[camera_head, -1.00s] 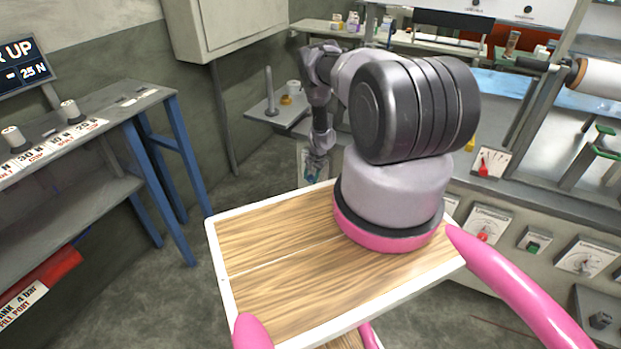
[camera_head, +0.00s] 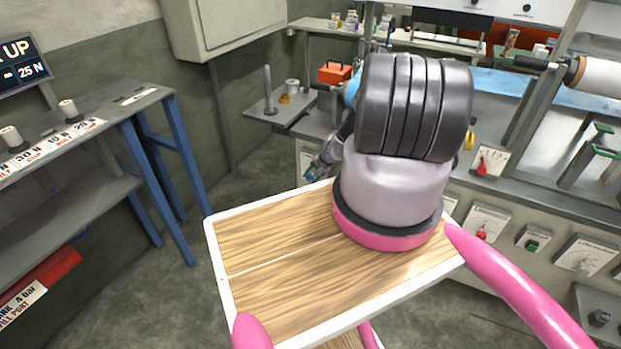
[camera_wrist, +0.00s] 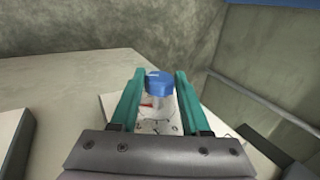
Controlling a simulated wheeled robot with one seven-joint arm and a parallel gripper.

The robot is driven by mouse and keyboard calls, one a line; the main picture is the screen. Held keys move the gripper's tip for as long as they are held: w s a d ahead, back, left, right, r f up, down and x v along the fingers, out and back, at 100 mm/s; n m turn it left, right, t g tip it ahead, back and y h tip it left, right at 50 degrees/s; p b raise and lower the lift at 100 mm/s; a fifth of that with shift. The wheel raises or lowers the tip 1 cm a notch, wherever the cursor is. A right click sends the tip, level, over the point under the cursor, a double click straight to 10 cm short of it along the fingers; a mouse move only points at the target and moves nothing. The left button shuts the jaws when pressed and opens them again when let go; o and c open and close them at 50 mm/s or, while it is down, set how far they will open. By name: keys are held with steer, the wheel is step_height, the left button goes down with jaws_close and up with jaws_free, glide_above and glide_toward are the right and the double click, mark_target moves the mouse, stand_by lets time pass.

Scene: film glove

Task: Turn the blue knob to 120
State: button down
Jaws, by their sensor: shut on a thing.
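The blue knob (camera_wrist: 159,84) shows in the wrist view between the two green fingers of my gripper (camera_wrist: 158,86). The fingers are shut on it, one on each side. A white dial plate with dark marks and a red pointer (camera_wrist: 147,105) lies behind the knob; its numbers are too small to read. In the head view my gripper (camera_head: 312,172) is small, low beside the machine front, left of my arm's base. The knob cannot be made out in that view.
The machine front has other dials at right, with a red-knobbed dial (camera_head: 483,235) and a green switch (camera_head: 532,245). A blue-legged bench (camera_head: 150,190) stands at left. Grey floor is open between.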

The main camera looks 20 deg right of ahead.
steer(key=shift+s+a+f, duration=0.1)
steer(key=shift+s+f, duration=0.05)
steer(key=shift+s, duration=0.1)
steer(key=shift+c, duration=1.9)
jaws_free()
steer(key=shift+w, duration=0.1)
steer(key=shift+r, duration=0.2)
steer(key=shift+d+r, duration=0.2)
steer(key=shift+d, duration=0.05)
steer(key=v, duration=1)
